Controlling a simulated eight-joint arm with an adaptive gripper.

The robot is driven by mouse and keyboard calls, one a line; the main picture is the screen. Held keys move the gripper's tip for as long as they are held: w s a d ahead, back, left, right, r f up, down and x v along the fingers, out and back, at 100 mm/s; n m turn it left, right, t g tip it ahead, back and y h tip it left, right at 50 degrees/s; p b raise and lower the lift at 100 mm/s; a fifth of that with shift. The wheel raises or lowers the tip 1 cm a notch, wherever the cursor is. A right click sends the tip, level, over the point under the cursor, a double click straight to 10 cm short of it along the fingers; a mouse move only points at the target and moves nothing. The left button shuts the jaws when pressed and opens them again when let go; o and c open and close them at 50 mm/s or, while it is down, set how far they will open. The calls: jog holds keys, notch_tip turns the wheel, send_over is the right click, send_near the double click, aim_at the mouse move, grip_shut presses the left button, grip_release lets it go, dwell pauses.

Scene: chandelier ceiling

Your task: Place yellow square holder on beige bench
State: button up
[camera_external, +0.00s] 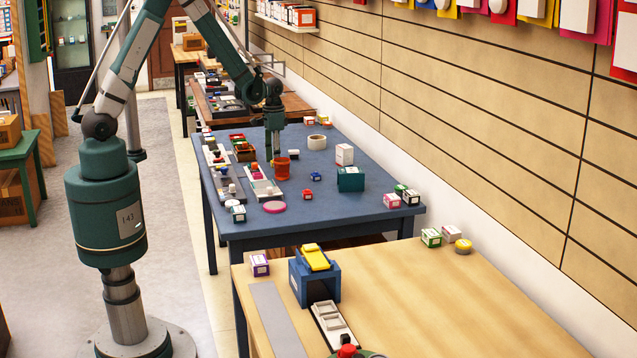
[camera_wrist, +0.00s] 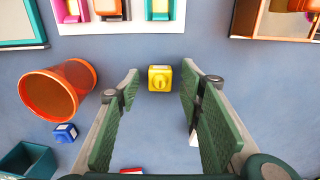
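A small yellow square block (camera_wrist: 160,78), with a pale round mark on its face, sits on the blue table (camera_wrist: 225,60) in the wrist view. I cannot pick it out in the external view, where my gripper may hide it. My gripper (camera_external: 273,154) points down over the blue table, close to an orange cup (camera_external: 281,169). In the wrist view my gripper (camera_wrist: 160,82) is open and empty, its green fingers spread to either side of the yellow block. The beige bench (camera_external: 450,290) is in the foreground of the external view.
The orange cup (camera_wrist: 52,92) and a small blue block (camera_wrist: 65,132) lie left of the fingers. A white tray (camera_wrist: 112,20) is just beyond the yellow block. The bench holds a blue box (camera_external: 316,279) with a yellow item on top.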

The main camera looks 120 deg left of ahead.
jog(key=shift+f, duration=0.15)
dwell(0.4)
jog(key=c, duration=0.9)
jog(key=shift+c, duration=0.2)
jog(key=shift+r+p, duration=0.6)
jog(key=shift+r, duration=4.45)
